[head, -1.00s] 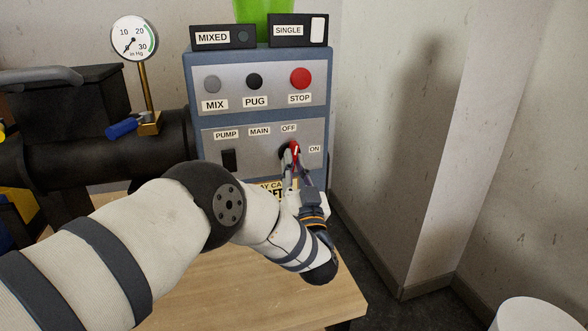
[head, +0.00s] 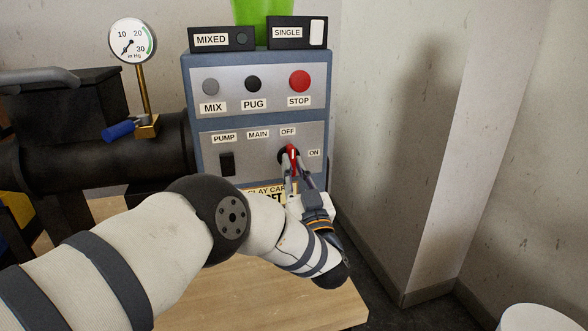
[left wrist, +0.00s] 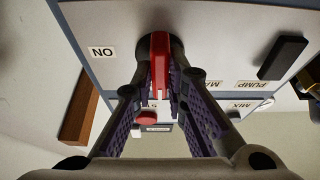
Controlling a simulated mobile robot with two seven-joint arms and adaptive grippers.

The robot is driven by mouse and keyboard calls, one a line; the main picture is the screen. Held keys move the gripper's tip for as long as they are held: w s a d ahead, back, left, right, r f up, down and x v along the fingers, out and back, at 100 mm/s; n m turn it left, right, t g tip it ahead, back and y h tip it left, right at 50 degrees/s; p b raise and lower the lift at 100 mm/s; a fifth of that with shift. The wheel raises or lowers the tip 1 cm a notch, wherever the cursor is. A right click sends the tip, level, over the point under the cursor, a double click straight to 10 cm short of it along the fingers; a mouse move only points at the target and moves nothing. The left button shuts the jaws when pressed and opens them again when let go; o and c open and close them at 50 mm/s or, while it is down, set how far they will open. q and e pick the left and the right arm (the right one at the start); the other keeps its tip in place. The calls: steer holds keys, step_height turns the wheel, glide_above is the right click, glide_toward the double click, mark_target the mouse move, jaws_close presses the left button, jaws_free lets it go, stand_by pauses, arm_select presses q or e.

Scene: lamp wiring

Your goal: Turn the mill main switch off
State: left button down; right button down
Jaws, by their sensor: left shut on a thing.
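The mill main switch is a red handle (head: 291,154) on a dark round base, on the lower grey panel (head: 248,168) of the blue control box. The handle stands nearly upright, pointing toward the OFF label (head: 288,132); the ON label (head: 314,153) is to its right. My left gripper (head: 291,170) is at the handle, with its fingers on either side of it. In the left wrist view the red handle (left wrist: 160,65) sits between the two fingers (left wrist: 155,85). The fingers hide part of the handle and base. My right gripper is not in view.
The black pump switch (head: 227,163) is left of the main switch. MIX, PUG and red STOP (head: 299,81) buttons are above. A gauge (head: 132,40) and a blue-handled valve (head: 122,131) stand at left. The wooden table (head: 270,292) is below; open floor is to the right.

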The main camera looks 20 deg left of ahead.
arm_select(q)
steer(key=c, duration=1.6)
jaws_free()
steer(key=v, duration=1.2)
steer(key=shift+d, duration=0.1)
